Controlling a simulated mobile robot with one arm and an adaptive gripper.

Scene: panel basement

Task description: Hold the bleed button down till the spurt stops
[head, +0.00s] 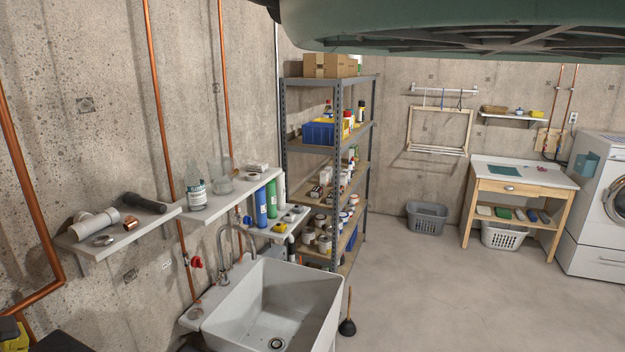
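No bleed button can be made out in the head view, and no spurt of water shows. A blue filter-like cylinder (261,207), a green one (271,199) and a white one (281,189) stand upright in a row by the wall, behind the sink. Small fittings near their tops and bases are too small to read. A red valve handle (196,262) sits on the copper pipe left of the sink's tap (222,245). My gripper is not in view.
The white utility sink (327,288) stands front centre, a plunger (347,326) beside it. A wall shelf (120,236) holds pipe parts. A loaded metal rack (368,165) stands behind. A large green ribbed shape (460,22) overhangs the top. The floor (450,295) at right is clear.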

